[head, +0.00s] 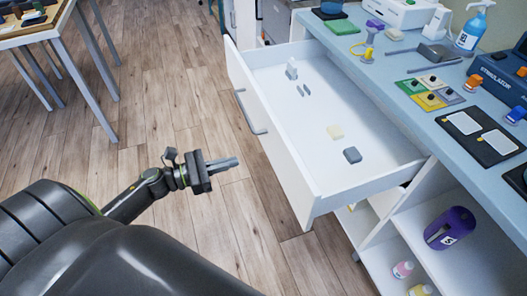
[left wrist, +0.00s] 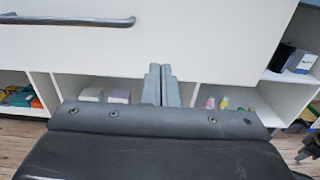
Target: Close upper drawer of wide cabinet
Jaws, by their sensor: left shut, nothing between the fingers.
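The upper drawer (head: 283,160) of the wide cabinet (head: 437,148) stands pulled far out in the head view. Several small items lie inside it. Its grey bar handle (head: 250,112) is on the white front panel, and also shows at the upper left in the left wrist view (left wrist: 68,20). My left gripper (head: 232,163) is in front of the panel, apart from it in the head view, with its fingers together and empty. In the left wrist view its fingertips (left wrist: 160,72) point toward the lower part of the drawer front (left wrist: 205,35), to the right of the handle. My right gripper is not seen.
The blue-grey countertop holds a spray bottle (head: 472,28), a stimulator box (head: 500,75) and colored pads. Open shelves below hold a purple roll (head: 450,228) and small bottles (head: 402,269). A table (head: 35,30) stands at upper left. The wooden floor between is clear.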

